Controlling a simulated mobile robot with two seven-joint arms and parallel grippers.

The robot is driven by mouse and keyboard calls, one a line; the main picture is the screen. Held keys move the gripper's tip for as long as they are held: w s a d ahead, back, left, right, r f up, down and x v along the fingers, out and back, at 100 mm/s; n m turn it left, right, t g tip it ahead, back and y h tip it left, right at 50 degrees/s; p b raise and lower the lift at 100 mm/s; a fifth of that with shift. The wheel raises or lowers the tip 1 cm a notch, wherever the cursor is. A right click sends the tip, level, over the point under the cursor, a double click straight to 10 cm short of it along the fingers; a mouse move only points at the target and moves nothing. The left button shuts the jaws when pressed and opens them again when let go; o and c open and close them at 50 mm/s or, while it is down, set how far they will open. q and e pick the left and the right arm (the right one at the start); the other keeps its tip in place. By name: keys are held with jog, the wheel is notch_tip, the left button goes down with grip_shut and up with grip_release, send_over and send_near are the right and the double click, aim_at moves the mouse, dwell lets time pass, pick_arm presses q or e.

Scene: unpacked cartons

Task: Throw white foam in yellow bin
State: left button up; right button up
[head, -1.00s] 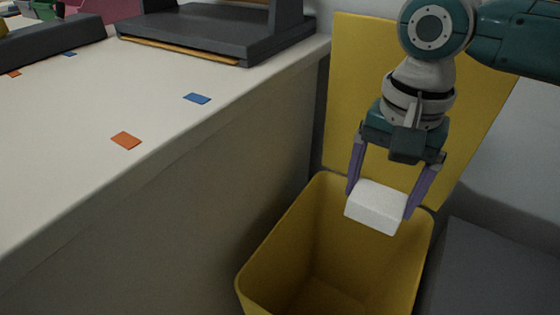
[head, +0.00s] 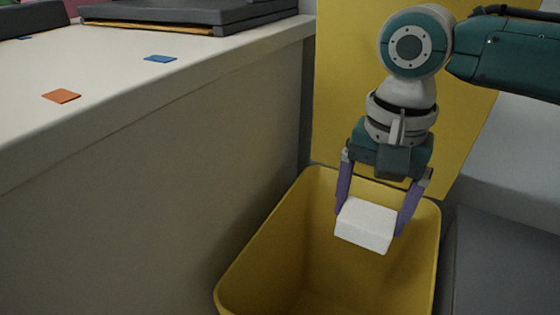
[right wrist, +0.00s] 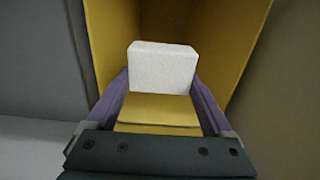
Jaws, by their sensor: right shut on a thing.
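A white foam block (head: 366,225) is held between the purple fingers of my right gripper (head: 370,222). The foam also shows in the right wrist view (right wrist: 162,67), between the fingertips. My right gripper points down and is shut on the foam. The open yellow bin (head: 258,248) stands on the floor below, and the foam hangs over its opening, at about rim height in the head view. The bin's yellow inner walls fill much of the right wrist view (right wrist: 235,30). My left gripper is not in view.
A pale counter (head: 200,100) with a tall side stands left of the bin. A yellow panel (head: 345,80) rises behind the bin. A grey surface (head: 500,260) lies to its right.

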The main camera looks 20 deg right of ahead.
jog(key=o, duration=1.1)
jog(key=shift+c, duration=0.2)
notch_tip(320, 180, up, 10)
jog(key=p, duration=0.6)
